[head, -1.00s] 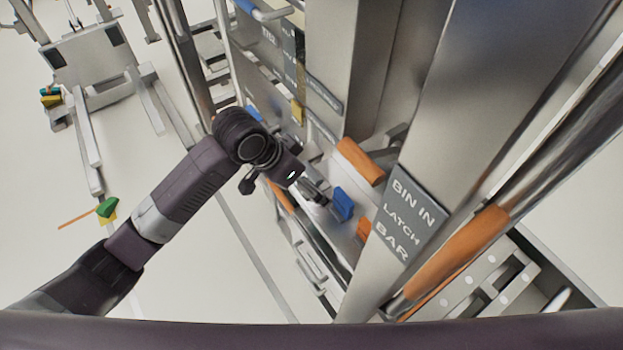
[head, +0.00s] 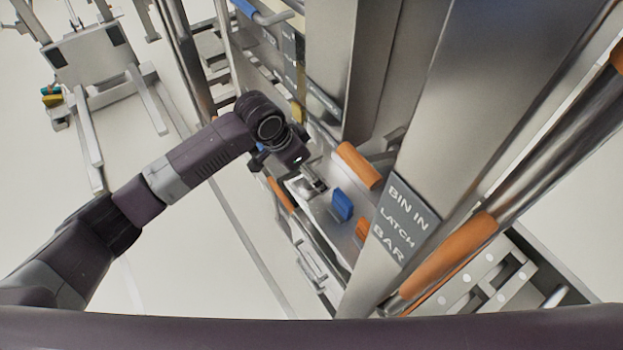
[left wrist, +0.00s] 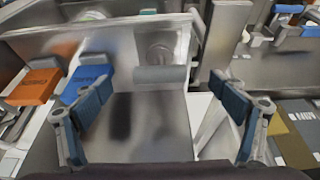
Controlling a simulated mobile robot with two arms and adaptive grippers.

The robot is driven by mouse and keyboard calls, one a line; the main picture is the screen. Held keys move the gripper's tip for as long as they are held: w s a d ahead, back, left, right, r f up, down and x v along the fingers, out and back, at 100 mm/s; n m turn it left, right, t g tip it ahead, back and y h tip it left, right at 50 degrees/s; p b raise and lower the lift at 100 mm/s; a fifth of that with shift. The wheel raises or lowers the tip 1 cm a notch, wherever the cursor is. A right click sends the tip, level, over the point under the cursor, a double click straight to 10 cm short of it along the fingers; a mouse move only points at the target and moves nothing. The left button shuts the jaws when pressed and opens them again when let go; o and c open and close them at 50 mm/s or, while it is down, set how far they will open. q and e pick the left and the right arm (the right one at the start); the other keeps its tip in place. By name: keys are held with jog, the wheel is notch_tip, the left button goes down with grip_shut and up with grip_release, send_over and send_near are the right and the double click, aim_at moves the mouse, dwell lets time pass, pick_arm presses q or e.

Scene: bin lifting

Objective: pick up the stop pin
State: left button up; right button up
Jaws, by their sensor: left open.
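My left gripper (head: 316,184) is open over the metal ledge inside the frame, and it also shows in the left wrist view (left wrist: 160,100) with its blue-padded fingers wide apart. A short grey crossbar (left wrist: 160,74) lies across the gap between the fingers, in front of a round metal fitting; this may be the stop pin, but no readable label confirms it. I cannot see any contact with it. A blue labelled block (left wrist: 92,75) is beside the left finger, and it also shows in the head view (head: 342,204). My right gripper is not in view.
An orange block (left wrist: 36,86) is left of the blue one. Tall metal posts (head: 480,100) crowd the right. Open floor (head: 200,270) is at lower left.

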pick_arm(q)
jog(key=shift+w+d+f, duration=0.1)
jog(key=shift+d+f, duration=0.15)
jog(key=shift+f, duration=0.35)
jog(key=c, duration=1.7)
jog(key=shift+c, duration=0.2)
jog(key=shift+r, duration=0.2)
jog(key=shift+w+r, duration=0.1)
jog(key=shift+r, duration=0.15)
notch_tip(320, 180, up, 10)
jog(key=b, duration=0.2)
jog(key=s+a+b, duration=0.2)
jog(key=s+a, duration=0.3)
jog(key=a, duration=0.2)
jog(key=s+a+r+b, duration=0.1)
jog(key=s+a, duration=0.4)
jog(key=a, duration=0.3)
jog(key=shift+b, duration=0.35)
jog(key=shift+r, duration=0.25)
